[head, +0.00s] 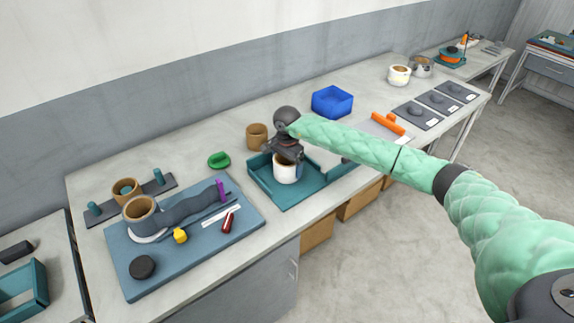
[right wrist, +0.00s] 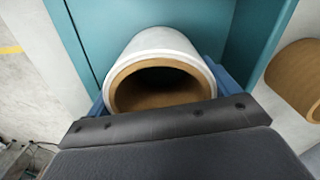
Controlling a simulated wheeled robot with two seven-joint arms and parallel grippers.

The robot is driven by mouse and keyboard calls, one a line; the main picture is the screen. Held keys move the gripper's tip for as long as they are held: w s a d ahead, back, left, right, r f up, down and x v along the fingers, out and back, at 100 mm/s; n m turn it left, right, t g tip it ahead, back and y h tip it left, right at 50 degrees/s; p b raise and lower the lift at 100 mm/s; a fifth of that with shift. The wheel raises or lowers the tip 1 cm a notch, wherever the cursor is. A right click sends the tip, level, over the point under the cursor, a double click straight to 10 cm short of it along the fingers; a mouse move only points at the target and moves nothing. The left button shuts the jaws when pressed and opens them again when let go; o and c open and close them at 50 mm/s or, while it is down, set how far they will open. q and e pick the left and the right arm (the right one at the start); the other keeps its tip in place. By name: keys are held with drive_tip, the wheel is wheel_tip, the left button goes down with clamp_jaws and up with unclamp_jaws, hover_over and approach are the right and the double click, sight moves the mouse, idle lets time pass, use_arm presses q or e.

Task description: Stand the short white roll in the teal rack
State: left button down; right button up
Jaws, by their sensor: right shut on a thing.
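The short white roll (head: 287,174) has a brown core and stands about upright within the walls of the teal rack (head: 262,187). My right gripper (head: 286,154) is shut on it from above. In the right wrist view the roll's white side (right wrist: 150,42) and open brown end show between the fingers, with teal rack surfaces (right wrist: 105,25) around it. I cannot tell whether its bottom touches the rack floor. My left gripper is not in view.
A brown roll (head: 257,136) stands just behind the rack, and a blue bin (head: 332,102) further right. A blue mat (head: 125,270) with a brown roll, tape and small tools lies left. Another white roll (head: 399,77) stands at the back right. My right arm crosses the table's right part.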

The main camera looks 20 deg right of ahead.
drive_tip(key=o, duration=0.9)
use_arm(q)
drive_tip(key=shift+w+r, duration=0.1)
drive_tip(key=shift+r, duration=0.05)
use_arm(e)
drive_tip(key=shift+r, duration=0.1)
drive_tip(key=shift+r, duration=0.35)
drive_tip(key=shift+r+b, duration=0.45)
drive_tip(key=shift+r, duration=0.25)
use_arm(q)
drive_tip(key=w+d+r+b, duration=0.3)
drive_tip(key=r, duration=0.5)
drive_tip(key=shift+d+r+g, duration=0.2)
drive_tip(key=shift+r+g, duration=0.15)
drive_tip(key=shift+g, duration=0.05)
use_arm(e)
drive_tip(key=shift+r, duration=4.95)
